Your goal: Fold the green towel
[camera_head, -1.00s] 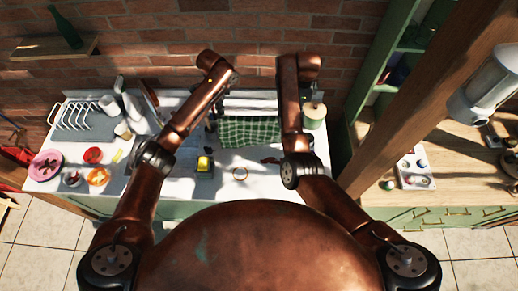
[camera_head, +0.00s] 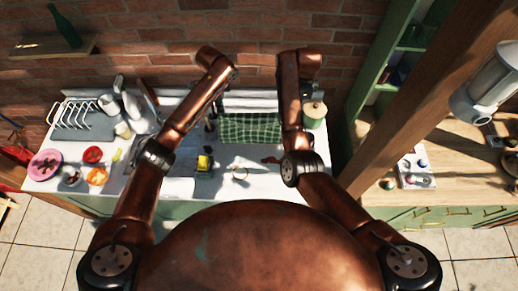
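The green checked towel (camera_head: 249,129) lies at the back of the white counter, between my two arms, as a wide, low rectangle. Its right end meets the outline of my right arm, so part of it may be hidden. My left gripper (camera_head: 211,122) shows only as a small dark shape at the towel's left end, partly behind my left arm. I cannot tell whether it touches the towel or how its fingers stand. My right gripper is hidden behind my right arm.
A green pot (camera_head: 313,115) with a lid stands right of my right arm. A small yellow-topped item (camera_head: 204,163) and a ring (camera_head: 240,173) lie in front of the towel. A dish rack (camera_head: 75,115), a pink plate (camera_head: 45,164) and bowls fill the left side.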

